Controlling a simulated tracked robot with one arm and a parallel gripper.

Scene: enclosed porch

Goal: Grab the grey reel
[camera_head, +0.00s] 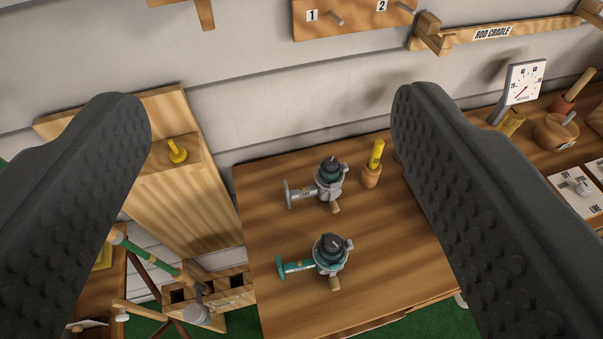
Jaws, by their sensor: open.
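The grey reel (330,184) stands on the wooden table (390,270) in the middle of the view, with a dark top and a pale foot pointing left. A similar teal reel (329,258) stands nearer, just below it in the picture. My gripper (262,110) is open, its two dark textured fingers wide apart at the left and right. Nothing is between the fingertips. In the picture the grey reel lies below and between the tips, apart from both.
A wooden holder with a yellow stick (371,172) stands close right of the grey reel. A wooden stand with a yellow peg (178,153) is at the left. A dial gauge (522,81) and wooden pots are at the right. A numbered peg board (350,14) hangs on the wall.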

